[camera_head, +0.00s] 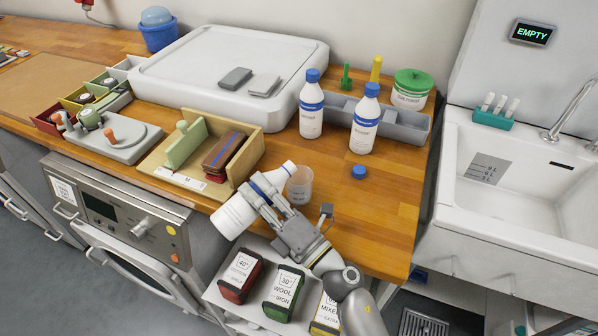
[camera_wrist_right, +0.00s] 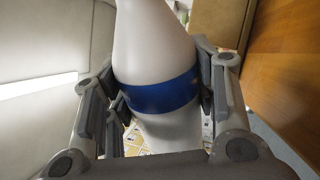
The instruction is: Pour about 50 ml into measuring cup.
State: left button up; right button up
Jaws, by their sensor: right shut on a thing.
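My right gripper (camera_head: 273,208) is shut on a white bottle (camera_head: 232,217) with a blue band. It holds the bottle tilted, with the open neck up and to the right, at the cup. The right wrist view shows the bottle's blue band (camera_wrist_right: 163,94) between the fingers (camera_wrist_right: 160,95). The clear measuring cup (camera_head: 300,186) stands upright on the wooden counter, right beside the bottle's mouth. Whether liquid flows, and the level in the cup, cannot be told. A loose blue cap (camera_head: 358,172) lies on the counter right of the cup. My left gripper is not in view.
Two capped white bottles (camera_head: 311,108) (camera_head: 365,122) stand by a grey tray (camera_head: 404,127) behind the cup. A wooden box (camera_head: 250,150) with a brown block is to the left. The sink (camera_head: 520,190) is at right. The counter right of the cup (camera_head: 375,220) is mostly clear.

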jog(key=shift+w+d+r+m+t+p, duration=0.1)
jog(key=shift+r+m+t+p, duration=0.1)
jog(key=shift+r+m+p, duration=0.3)
jog(key=shift+w+d+r+m+t+p, duration=0.1)
jog(key=shift+r+m+t+p, duration=0.15)
jog(key=shift+m+p, duration=0.3)
dwell(0.5)
jog(key=shift+s+a+h, duration=0.3)
jog(key=shift+a, duration=0.05)
dwell(0.3)
jog(key=shift+r+m, duration=0.2)
jog(key=shift+m, duration=0.35)
dwell(1.6)
jog(key=f+n+b, duration=0.3)
jog(key=shift+s+a+g+y+b, duration=0.2)
jog(key=shift+g+y+b, duration=0.1)
jog(key=shift+g+y, duration=0.1)
jog(key=shift+r+n+g+p, duration=0.25)
jog(key=shift+r+n+p, duration=0.1)
jog(key=shift+n, duration=0.75)
jog(key=shift+w+d+n, duration=0.1)
jog(key=shift+n, duration=0.4)
jog(key=shift+r+n+p, duration=0.3)
jog(key=shift+r+n, duration=0.05)
jog(key=shift+n, duration=0.05)
jog(key=shift+w+d+f+g+y, duration=0.1)
jog(key=shift+g+y, duration=0.2)
jog(key=shift+g, duration=0.1)
